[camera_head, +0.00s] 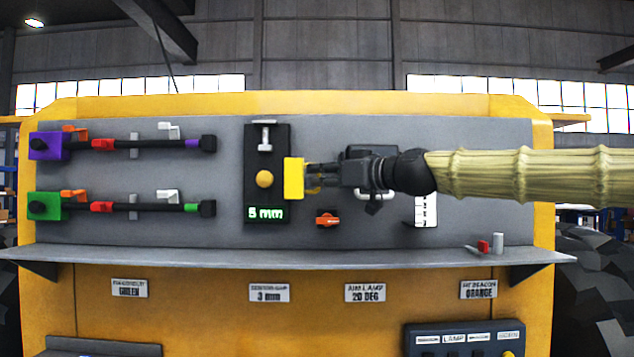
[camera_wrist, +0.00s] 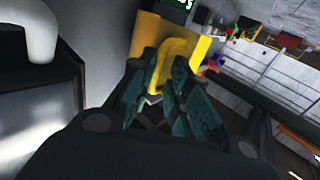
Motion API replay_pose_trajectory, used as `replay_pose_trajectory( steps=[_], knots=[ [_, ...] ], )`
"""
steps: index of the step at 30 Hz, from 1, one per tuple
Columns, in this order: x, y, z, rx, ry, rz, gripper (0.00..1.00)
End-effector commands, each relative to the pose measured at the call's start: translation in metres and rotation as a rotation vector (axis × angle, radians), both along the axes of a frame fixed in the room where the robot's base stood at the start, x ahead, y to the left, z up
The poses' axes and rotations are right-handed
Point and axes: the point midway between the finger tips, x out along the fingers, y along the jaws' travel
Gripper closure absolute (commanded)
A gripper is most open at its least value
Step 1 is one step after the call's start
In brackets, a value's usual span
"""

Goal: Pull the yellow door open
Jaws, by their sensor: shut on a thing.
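The yellow door (camera_head: 293,178) is a small upright panel at the right edge of a black plate on the grey board. How far it is swung cannot be told. In the wrist view, the yellow door (camera_wrist: 148,32) shows behind a bent yellow handle (camera_wrist: 178,50). My gripper (camera_head: 315,178) comes from the right in the head view and meets the door's right side. In the wrist view, my gripper's (camera_wrist: 160,92) teal fingers are shut on the handle, one on each side.
The black plate (camera_head: 252,150) carries a yellow knob (camera_head: 264,179) and a green "5 mm" readout (camera_head: 265,213). An orange switch (camera_head: 327,219) sits below my gripper. A grey shelf (camera_head: 290,256) runs below, with small pieces at its right.

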Motion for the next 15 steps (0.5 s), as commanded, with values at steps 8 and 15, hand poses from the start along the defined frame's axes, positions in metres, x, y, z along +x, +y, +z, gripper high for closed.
replay_pose_trajectory(
  steps=[8,15],
  knots=[
    [0.014,-0.0147,0.0016,0.007,-0.001,-0.006,1.0],
    [0.0146,-0.0147,0.0039,0.007,-0.001,-0.004,1.0]
  ],
)
